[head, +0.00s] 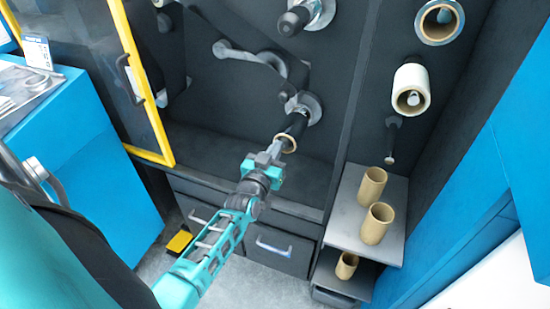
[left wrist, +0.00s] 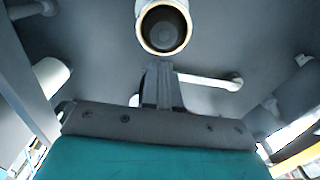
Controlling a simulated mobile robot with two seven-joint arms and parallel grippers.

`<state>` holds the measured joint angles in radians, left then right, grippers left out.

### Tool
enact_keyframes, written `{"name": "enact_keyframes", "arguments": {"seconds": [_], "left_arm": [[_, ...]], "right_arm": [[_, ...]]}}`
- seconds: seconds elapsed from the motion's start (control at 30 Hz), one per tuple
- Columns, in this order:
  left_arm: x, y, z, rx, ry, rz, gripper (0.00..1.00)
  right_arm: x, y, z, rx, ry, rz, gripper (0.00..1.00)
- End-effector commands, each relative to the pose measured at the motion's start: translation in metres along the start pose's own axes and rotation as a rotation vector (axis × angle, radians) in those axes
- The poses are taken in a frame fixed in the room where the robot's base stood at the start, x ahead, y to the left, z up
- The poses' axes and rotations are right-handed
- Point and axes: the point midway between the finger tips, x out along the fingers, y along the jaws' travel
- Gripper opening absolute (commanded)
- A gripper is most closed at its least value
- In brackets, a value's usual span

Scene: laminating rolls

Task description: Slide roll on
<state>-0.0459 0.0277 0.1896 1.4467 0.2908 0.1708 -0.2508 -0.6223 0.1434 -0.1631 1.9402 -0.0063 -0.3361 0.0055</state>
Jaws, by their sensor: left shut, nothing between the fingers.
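A dark roll (head: 296,127) with a tan core end sits around a spindle at the lower middle of the dark machine panel. In the left wrist view its pale core rim (left wrist: 163,50) shows as a ring, with the grey spindle end (left wrist: 162,36) recessed inside it. My left gripper (head: 276,148) is shut and empty, its fingertips right by the near end of the roll. In the left wrist view the closed fingers (left wrist: 160,78) point at the lower edge of the rim; whether they touch it I cannot tell. My right gripper is not in view.
A white roll (head: 411,90) and another cored roll (head: 439,22) hang on spindles at the right. Tan empty cores (head: 376,223) stand on a grey shelf (head: 345,225). A yellow-framed door (head: 130,60) stands open at the left. A guide arm (head: 250,55) crosses the panel above.

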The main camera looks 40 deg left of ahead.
Motion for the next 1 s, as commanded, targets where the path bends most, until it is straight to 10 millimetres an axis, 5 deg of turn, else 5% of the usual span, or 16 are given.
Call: {"name": "enact_keyframes", "arguments": {"seconds": [0.5, 1.0], "left_arm": [[0.047, 0.000, 0.002, 0.000, -0.001, 0.001, 0.00], [0.053, -0.001, 0.002, 0.002, -0.006, 0.001, 0.00]], "right_arm": [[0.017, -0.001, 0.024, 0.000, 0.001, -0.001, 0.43], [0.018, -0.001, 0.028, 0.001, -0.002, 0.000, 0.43]]}}
